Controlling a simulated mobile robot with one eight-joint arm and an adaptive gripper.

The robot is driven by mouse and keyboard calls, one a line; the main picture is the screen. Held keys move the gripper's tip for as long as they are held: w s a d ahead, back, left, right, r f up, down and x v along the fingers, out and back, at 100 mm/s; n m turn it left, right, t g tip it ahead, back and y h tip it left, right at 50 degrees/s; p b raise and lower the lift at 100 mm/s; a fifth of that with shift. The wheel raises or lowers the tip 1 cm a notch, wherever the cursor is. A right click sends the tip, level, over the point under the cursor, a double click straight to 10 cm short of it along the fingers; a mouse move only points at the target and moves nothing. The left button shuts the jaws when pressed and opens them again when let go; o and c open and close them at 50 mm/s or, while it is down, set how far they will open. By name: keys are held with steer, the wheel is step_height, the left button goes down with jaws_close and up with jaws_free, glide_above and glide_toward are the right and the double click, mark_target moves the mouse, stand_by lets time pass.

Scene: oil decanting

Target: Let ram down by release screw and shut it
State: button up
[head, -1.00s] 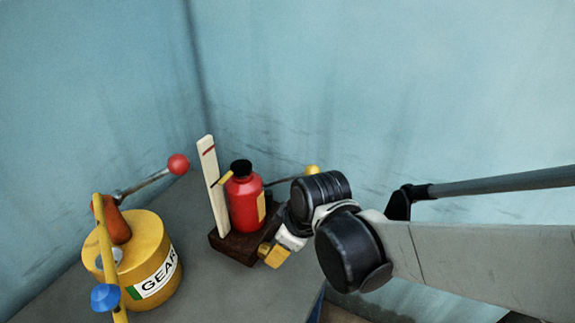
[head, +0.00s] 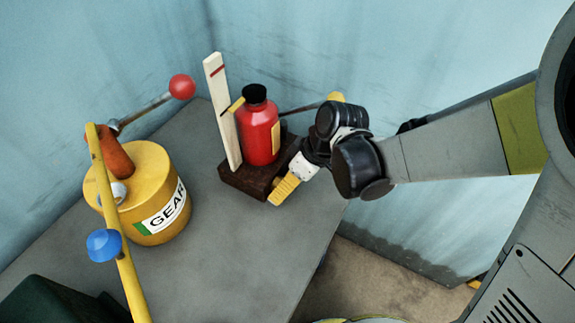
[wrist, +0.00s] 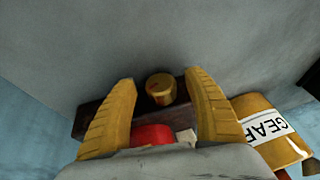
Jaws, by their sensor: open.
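The red jack (head: 259,135) with a black top (head: 254,94) stands upright on a dark base block (head: 247,181). A pale upright gauge strip (head: 222,115) with a red mark stands beside it. A yellow pointer (head: 234,105) from the jack reaches the strip below that mark. My gripper (head: 283,190) is at the front right of the base. In the wrist view my gripper (wrist: 162,82) is open, with its yellow fingers on either side of a round brass-yellow screw knob (wrist: 160,88). Gaps show between knob and fingers. The knob is hidden in the head view.
A lever with a yellow end (head: 335,97) sticks out behind my wrist. A yellow drum labelled GEAR (head: 150,220) stands left, with a red-knobbed lever (head: 181,87) and a yellow bar with a blue knob (head: 104,245). The grey tabletop (head: 235,245) is clear in front.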

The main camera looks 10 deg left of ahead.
steer(key=shift+a+f, duration=0.1)
steer(key=c, duration=1.2)
steer(key=shift+t, duration=0.3)
steer(key=t+h, duration=0.1)
steer(key=t, duration=0.2)
steer(key=shift+s+n, duration=0.2)
steer(key=shift+n, duration=0.2)
steer(key=shift+f+n+t+h+b, duration=0.1)
steer(key=shift+n+t+h+b, duration=0.2)
steer(key=shift+t+h+b, duration=0.75)
steer(key=shift+t+y, duration=0.25)
steer(key=shift+t, duration=0.1)
